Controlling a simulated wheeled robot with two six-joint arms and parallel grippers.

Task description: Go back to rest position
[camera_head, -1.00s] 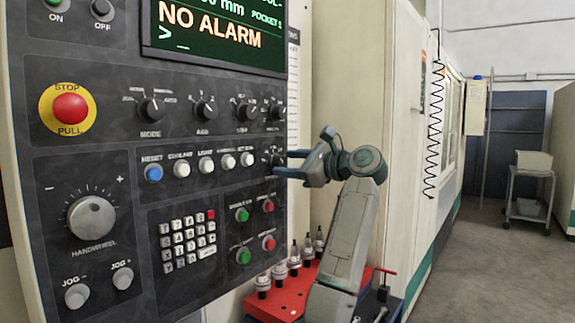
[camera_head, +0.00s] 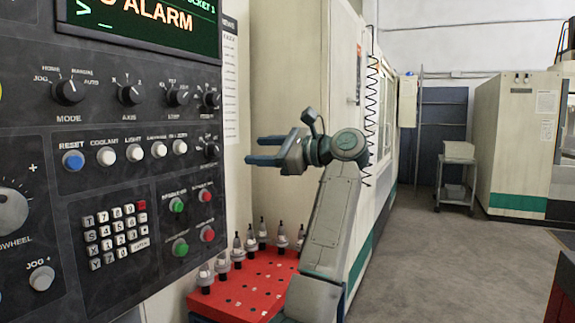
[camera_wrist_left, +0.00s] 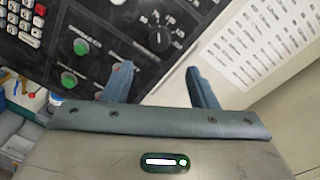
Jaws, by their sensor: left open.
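My left gripper (camera_head: 264,150) is open and empty, its two blue-grey fingers pointing left in the head view, in front of the pale machine wall and just right of the control panel (camera_head: 120,165). In the left wrist view, the fingers of the left gripper (camera_wrist_left: 158,88) stand apart with nothing between them. Beyond them are the dark panel with a black knob (camera_wrist_left: 160,38) and a white printed sheet (camera_wrist_left: 262,45). My right gripper is not in view.
A red tray (camera_head: 250,285) with several tool holders stands below my left arm. A cart (camera_head: 457,175) and a cream machine (camera_head: 518,140) stand at the back right. The grey floor between is clear. A black coiled cable (camera_head: 371,110) hangs on the machine wall.

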